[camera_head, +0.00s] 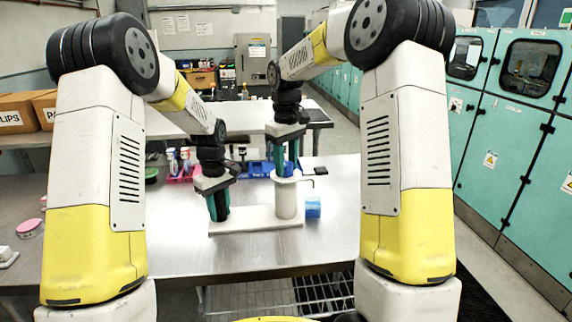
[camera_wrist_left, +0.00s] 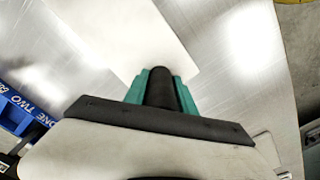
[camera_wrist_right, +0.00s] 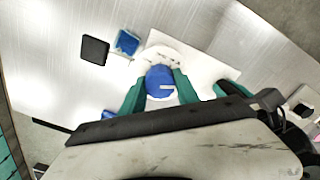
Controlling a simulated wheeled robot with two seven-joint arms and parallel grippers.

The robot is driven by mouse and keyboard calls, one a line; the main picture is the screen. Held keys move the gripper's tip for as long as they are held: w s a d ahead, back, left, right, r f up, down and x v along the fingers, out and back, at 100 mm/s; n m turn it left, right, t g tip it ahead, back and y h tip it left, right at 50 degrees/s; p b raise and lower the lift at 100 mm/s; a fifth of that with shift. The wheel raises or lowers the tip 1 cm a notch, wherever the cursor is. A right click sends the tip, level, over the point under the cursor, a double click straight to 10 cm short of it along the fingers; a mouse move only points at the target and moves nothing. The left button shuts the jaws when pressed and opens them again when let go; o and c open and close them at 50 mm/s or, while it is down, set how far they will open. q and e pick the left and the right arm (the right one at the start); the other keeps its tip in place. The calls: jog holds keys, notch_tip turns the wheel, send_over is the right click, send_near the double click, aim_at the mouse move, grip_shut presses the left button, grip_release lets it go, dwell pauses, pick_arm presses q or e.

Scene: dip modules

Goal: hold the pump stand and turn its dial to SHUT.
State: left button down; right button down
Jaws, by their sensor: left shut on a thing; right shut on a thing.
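The pump stand is a white base plate (camera_head: 255,226) with a white round column (camera_head: 286,200) at its right end. A blue dial (camera_wrist_right: 158,76) with a short pale bar on it sits on top of the column. My right gripper (camera_head: 286,172) reaches down over the column, its teal fingers on both sides of the dial, shut on it. My left gripper (camera_head: 217,212) points down at the plate's left end. In the left wrist view its teal fingers are closed around a dark upright post (camera_wrist_left: 161,88) of the stand. I cannot read any dial label.
A small blue block (camera_head: 313,207) stands right of the column, and a black flat pad (camera_head: 320,171) lies behind it. A blue bin (camera_head: 260,169) and a red bin (camera_head: 184,175) with bottles are behind. The table front is clear.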

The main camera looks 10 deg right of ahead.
aim_at(286, 163)
jog(key=shift+n, duration=0.8)
jog(key=c, duration=0.9)
grip_release()
notch_tip(286, 163, up, 12)
